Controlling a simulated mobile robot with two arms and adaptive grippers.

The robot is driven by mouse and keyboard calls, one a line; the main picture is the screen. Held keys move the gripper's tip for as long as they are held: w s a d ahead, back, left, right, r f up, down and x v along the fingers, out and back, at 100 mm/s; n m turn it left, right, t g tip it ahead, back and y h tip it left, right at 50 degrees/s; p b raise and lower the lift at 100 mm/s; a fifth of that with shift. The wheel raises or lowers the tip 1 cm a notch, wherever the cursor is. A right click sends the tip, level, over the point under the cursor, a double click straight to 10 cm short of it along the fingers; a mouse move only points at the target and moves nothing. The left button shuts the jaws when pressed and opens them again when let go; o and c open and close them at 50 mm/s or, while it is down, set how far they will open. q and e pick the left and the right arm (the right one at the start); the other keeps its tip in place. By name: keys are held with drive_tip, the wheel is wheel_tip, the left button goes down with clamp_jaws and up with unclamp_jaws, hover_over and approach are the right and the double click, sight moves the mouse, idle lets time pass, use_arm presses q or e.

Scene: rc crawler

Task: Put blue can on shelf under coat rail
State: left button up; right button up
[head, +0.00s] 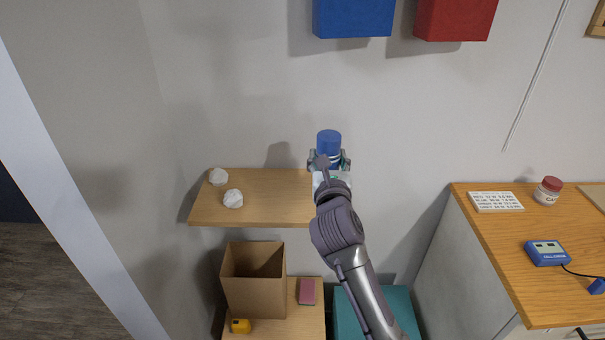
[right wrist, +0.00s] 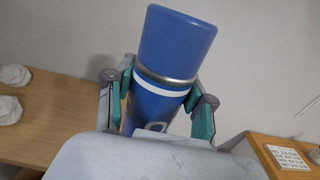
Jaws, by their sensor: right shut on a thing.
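The blue can (head: 329,141) is upright in my right gripper (head: 329,160), whose fingers are shut on its sides. In the right wrist view the can (right wrist: 170,75) shows a blue cap, a silver ring and a white band between the fingers (right wrist: 160,105). A wooden shelf (head: 265,205) is on the wall to the left of the gripper, and my arm hides its right end. The can appears near that right end; whether it touches the shelf I cannot tell. No coat rail is clearly visible. My left gripper is not in view.
Two crumpled white lumps (head: 219,177) (head: 233,198) lie on the shelf's left part; its middle is clear. Below are an open cardboard box (head: 253,290), a pink block (head: 307,291) and a teal bin (head: 400,300). A wooden counter (head: 500,245) stands right. Blue (head: 353,18) and red (head: 455,18) boxes are above.

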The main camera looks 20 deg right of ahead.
drive_tip(key=shift+w+a+f, duration=0.4)
drive_tip(key=shift+w+f, duration=0.45)
drive_tip(key=shift+f, duration=0.35)
drive_tip(key=shift+w+a+f, duration=0.4)
drive_tip(key=shift+w+f, duration=0.45)
drive_tip(key=shift+f, duration=0.4)
drive_tip(key=shift+w+a+f, duration=0.4)
drive_tip(key=shift+w+f, duration=0.45)
drive_tip(key=shift+f, duration=0.35)
drive_tip(key=shift+b, duration=0.3)
drive_tip(key=shift+f, duration=0.2)
drive_tip(key=o, duration=1.3)
drive_tip(key=shift+r, duration=0.15)
